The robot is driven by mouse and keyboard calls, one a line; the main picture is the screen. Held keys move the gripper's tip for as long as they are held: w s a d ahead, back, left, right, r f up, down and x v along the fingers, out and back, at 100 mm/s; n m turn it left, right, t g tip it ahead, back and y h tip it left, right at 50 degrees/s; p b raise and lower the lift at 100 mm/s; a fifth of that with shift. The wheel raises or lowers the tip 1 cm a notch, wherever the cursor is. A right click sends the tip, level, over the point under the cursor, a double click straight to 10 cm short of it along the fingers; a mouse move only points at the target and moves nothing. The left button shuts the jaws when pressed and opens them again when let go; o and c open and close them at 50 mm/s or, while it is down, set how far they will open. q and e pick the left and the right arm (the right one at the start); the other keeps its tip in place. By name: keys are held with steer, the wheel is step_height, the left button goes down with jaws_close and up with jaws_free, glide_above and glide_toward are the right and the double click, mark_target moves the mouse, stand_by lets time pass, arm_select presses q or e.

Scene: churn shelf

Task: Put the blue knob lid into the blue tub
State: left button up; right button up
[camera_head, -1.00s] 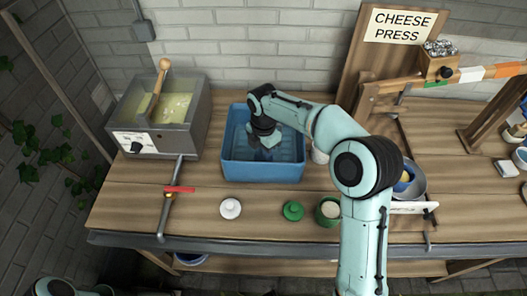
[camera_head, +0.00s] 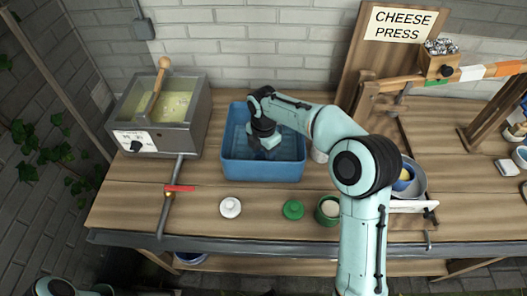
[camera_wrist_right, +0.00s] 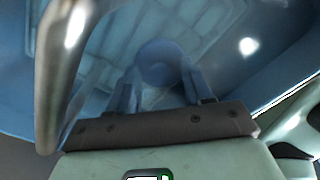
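The blue tub (camera_head: 262,172) stands on the wooden bench, open at the top. My right gripper (camera_head: 263,150) reaches down inside it, below the rim. In the right wrist view, a round blue thing, which I take for the blue knob lid (camera_wrist_right: 160,62), sits between the two fingertips (camera_wrist_right: 161,80). The fingers are apart and seem to meet its sides. The tub's blue walls and floor fill the view around it. In the head view the lid is hard to make out inside the tub. Of my left arm only a part shows at the bottom left; its gripper is out of view.
A white lid (camera_head: 230,208) and a green lid (camera_head: 293,210) lie in front of the tub. A green pot (camera_head: 327,211) stands beside the green lid. A grey vat (camera_head: 160,115) is left of the tub. The cheese press (camera_head: 390,60) is at right.

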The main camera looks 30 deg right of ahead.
mark_target(263, 155)
arm_select(q)
steer(key=r+p, duration=0.1)
steer(key=w+r, duration=0.1)
steer(key=r+p, duration=0.1)
steer(key=shift+w+p, duration=0.3)
arm_select(e)
step_height(263, 155, up, 13)
arm_select(q)
steer(key=shift+s, duration=0.1)
stand_by(0.3)
